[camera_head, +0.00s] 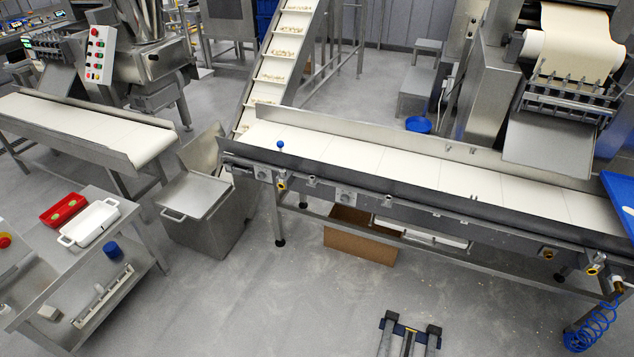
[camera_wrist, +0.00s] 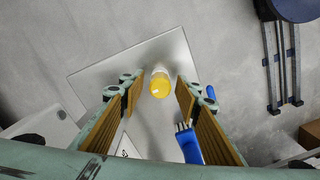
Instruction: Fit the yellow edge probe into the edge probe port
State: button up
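The yellow edge probe (camera_wrist: 160,83) shows in the wrist view as a short cylinder with a bright yellow end and a paler part behind it. It lies between the two fingers of my gripper (camera_wrist: 158,93), with a gap on each side. My gripper is open, and its ribbed orange-brown pads do not touch the probe. In the head view I cannot make out my gripper or the probe. Several yellow-ringed fittings sit along the conveyor's side, one at its left end (camera_head: 281,185) and one near its right end (camera_head: 594,269). I cannot tell which is the edge probe port.
A flat grey metal plate (camera_wrist: 105,80) lies below my gripper. A blue-handled brush (camera_wrist: 189,146) is close by the right finger.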

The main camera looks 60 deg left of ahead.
dwell(0.8)
jog(key=c, duration=0.9)
